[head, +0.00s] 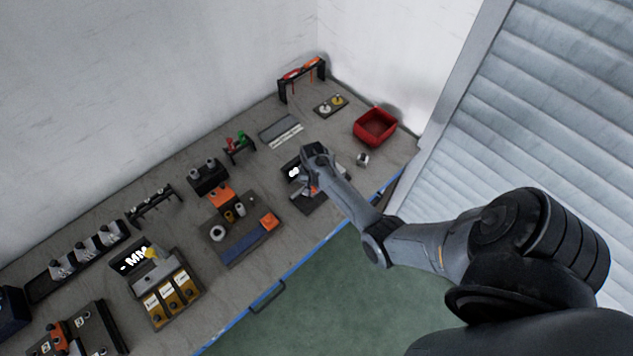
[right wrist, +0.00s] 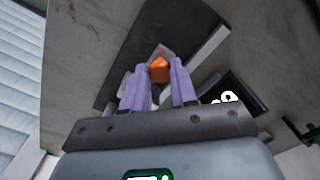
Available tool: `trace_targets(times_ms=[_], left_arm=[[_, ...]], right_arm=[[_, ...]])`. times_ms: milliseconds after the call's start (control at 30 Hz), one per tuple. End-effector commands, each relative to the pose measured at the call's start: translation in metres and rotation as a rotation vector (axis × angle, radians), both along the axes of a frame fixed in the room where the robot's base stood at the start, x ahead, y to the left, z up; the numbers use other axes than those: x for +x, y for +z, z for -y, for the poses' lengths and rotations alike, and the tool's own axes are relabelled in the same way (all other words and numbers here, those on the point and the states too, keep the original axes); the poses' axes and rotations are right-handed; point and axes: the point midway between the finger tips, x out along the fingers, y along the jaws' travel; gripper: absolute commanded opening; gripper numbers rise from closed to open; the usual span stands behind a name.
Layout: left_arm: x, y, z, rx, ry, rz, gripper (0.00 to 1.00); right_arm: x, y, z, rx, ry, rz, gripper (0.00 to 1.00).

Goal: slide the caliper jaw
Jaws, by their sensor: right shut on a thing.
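My right gripper (head: 312,187) reaches down over a dark plate (head: 310,206) near the front of the bench. In the right wrist view, its two pale purple fingers (right wrist: 160,88) stand on either side of a small orange block (right wrist: 159,70), and they are shut on it. The block appears to belong to the caliper's sliding jaw. A light metal bar (right wrist: 208,47), seemingly part of the caliper, runs slantwise past the fingers. The gripper and arm hide much of the caliper in the head view. My left gripper is not in view.
A dark display with white digits (head: 293,173) stands beside the plate. A red bin (head: 375,127) and a small metal piece (head: 362,159) are to the right. The blue bench edge (head: 325,239) is in front.

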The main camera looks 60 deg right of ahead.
Motion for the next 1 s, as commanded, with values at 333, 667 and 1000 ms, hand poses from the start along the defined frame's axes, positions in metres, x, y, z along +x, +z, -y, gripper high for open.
trace_targets(times_ms=[333, 667, 1000], left_arm=[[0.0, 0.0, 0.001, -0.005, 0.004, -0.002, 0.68], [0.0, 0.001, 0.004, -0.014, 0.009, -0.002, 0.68], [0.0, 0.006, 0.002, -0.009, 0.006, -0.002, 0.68]], right_arm=[[0.001, 0.0, -0.002, 0.003, 0.004, -0.001, 0.53], [0.001, 0.008, -0.001, 0.001, 0.003, 0.002, 0.53], [0.001, 0.061, -0.001, 0.0, 0.004, 0.002, 0.53]])
